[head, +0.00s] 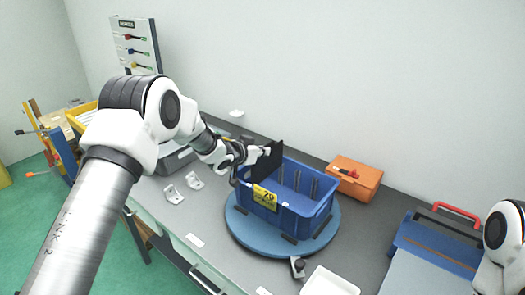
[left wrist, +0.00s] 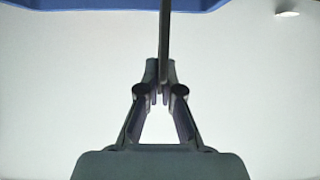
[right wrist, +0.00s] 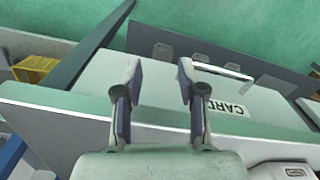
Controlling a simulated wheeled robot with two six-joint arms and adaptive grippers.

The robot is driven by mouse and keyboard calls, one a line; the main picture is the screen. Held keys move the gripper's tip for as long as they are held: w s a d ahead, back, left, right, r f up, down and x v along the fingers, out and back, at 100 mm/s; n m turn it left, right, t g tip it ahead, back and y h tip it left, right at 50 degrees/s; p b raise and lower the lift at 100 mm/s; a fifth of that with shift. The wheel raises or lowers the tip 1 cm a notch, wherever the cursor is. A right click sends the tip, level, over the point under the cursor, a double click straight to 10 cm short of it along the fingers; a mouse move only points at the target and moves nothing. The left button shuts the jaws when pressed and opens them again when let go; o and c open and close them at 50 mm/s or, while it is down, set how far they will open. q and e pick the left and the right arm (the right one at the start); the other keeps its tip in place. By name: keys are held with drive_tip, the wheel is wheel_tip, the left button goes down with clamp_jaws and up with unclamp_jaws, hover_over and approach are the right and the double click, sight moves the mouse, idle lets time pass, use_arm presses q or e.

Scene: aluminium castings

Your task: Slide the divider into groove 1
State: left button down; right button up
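A blue crate (head: 297,224) with a yellow label stands on a round blue turntable (head: 240,232). Dark upright ribs show on its inner far wall. My left gripper (head: 262,152) is shut on a thin dark divider (head: 268,166) at the crate's left end. The divider stands upright, its lower part hidden behind the crate's near wall; I cannot tell whether it sits in a groove. In the left wrist view the divider (left wrist: 165,35) is edge-on between the fingertips (left wrist: 160,88). My right gripper (right wrist: 158,78) is open and empty in the right wrist view; the head view hides it.
An orange box (head: 354,178) stands right of the crate on the grey bench. A white tray (head: 330,282) lies near the front edge and a blue toolbox (head: 437,240) at the right. Metal brackets (head: 173,194) lie left of the crate.

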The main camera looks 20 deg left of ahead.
sight(263, 171)
use_arm(q)
drive_tip(key=shift+f+b, duration=2.55)
drive_tip(key=shift+f, duration=1.45)
drive_tip(key=shift+r, duration=0.15)
drive_tip(key=shift+r+p, duration=3.7)
drive_tip(key=shift+r, duration=0.75)
drive_tip(key=shift+p, duration=0.4)
